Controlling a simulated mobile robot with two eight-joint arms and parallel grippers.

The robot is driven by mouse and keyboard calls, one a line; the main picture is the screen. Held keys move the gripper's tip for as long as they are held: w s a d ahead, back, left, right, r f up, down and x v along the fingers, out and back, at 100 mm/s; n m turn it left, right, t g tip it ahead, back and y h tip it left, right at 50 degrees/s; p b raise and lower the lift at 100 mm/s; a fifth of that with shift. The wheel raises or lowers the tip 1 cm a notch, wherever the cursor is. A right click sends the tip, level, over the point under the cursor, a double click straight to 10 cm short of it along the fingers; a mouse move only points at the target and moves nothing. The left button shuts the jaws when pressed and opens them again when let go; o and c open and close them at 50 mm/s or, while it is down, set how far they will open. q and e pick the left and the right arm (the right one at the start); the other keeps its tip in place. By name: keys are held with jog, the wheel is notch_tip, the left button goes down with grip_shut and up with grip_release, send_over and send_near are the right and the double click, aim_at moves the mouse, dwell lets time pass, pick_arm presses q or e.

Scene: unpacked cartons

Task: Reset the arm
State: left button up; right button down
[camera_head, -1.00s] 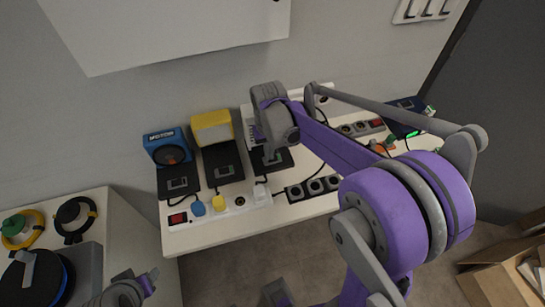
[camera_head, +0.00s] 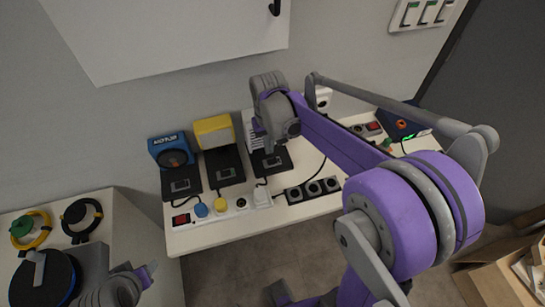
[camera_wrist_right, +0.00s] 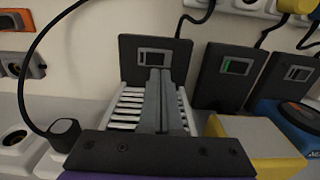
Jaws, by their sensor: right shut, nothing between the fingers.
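My right arm reaches in from the right in the head view. Its grey wrist (camera_head: 270,105) is above the back of the white bench, in front of a white slotted device, and hides most of it. The fingertips are hidden in that view. In the right wrist view my right gripper (camera_wrist_right: 157,98) shows two grey fingers together with nothing between them. Behind them are the white slotted device (camera_wrist_right: 120,108) and a black plate with a small window (camera_wrist_right: 178,60). A grey and purple part of my left arm shows at the bottom left of the head view; its fingertips cannot be made out.
A blue box (camera_head: 170,150) and a yellow box (camera_head: 213,130) stand left of my right wrist. A white power strip (camera_head: 240,206) and a black socket strip (camera_head: 313,190) lie along the bench's front. A white cabinet (camera_head: 180,40) hangs above. Wooden boxes (camera_head: 500,270) are at lower right.

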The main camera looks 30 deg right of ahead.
jog(key=shift+r+p, duration=0.3)
jog(key=shift+r, duration=0.5)
jog(key=s+a+n+t, duration=0.1)
jog(key=s+a+t, duration=0.1)
jog(key=s, duration=0.5)
jog(key=s+a+n+t, duration=0.1)
jog(key=s+a+t, duration=0.2)
jog(key=s, duration=0.5)
jog(key=shift+s+a+n, duration=0.15)
jog(key=shift+a+n, duration=0.15)
jog(key=shift+a, duration=0.6)
jog(key=shift+d, duration=0.1)
